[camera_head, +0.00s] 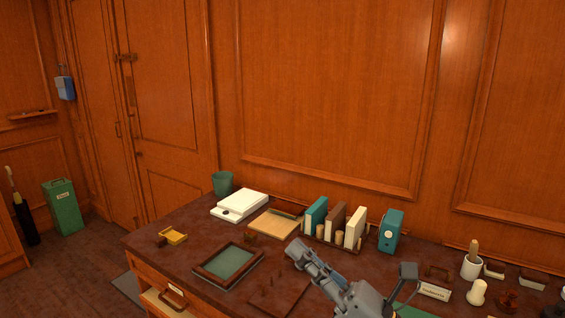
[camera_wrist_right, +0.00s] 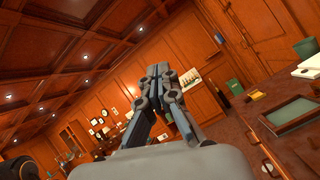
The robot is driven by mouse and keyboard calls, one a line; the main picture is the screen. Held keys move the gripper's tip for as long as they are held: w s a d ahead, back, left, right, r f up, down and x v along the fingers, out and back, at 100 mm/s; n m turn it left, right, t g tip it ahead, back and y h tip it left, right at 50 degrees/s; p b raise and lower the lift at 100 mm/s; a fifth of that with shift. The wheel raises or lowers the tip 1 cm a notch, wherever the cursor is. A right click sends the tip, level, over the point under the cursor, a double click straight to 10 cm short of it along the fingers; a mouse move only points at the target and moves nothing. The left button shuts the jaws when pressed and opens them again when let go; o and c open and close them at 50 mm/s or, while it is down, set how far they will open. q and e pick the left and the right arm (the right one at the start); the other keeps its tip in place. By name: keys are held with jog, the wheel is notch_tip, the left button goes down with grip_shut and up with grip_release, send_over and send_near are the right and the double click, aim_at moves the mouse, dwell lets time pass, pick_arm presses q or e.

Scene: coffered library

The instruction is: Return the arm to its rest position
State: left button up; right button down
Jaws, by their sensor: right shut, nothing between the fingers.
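My right gripper (camera_head: 297,248) is held above the desk (camera_head: 187,218) in the head view, pointing up and to the left. In the right wrist view the right gripper (camera_wrist_right: 158,72) has its fingers together and empty, with the room behind it. It is apart from the things on the desk, as far as the views show. My left gripper is in neither view.
Behind the gripper stand books in a rack (camera_head: 335,245) and a teal box (camera_head: 391,231). A green-lined tray (camera_head: 228,264), a white device (camera_head: 240,205) and a green cup (camera_head: 222,183) are to the left. A drawer (camera_head: 160,303) sits open at the front.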

jog(key=w+d+f+m+t+h, duration=0.25)
jog(key=d+f+m+h, duration=0.45)
jog(key=m, duration=0.5)
jog(key=w+d+f+m+t+h, duration=0.2)
jog(key=d+m+t+h, duration=0.25)
jog(key=m+h, duration=0.5)
jog(key=s+d+f+m+g+h, duration=0.3)
jog(key=d+f+m+g, duration=0.2)
jog(key=f+m, duration=0.5)
jog(key=s+f+m+g, duration=0.9)
jog(key=s+f+g, duration=0.3)
jog(key=s+f, duration=0.95)
notch_tip(320, 180, down, 24)
jog(key=s+g, duration=0.2)
jog(key=s+d+f, duration=0.2)
jog(key=s+f, duration=0.6)
jog(key=s+d+f, duration=0.1)
jog(key=s+f, duration=0.7)
jog(key=s, duration=0.1)
jog(key=shift+d+f+n+g, duration=0.4)
jog(key=shift+n, duration=0.05)
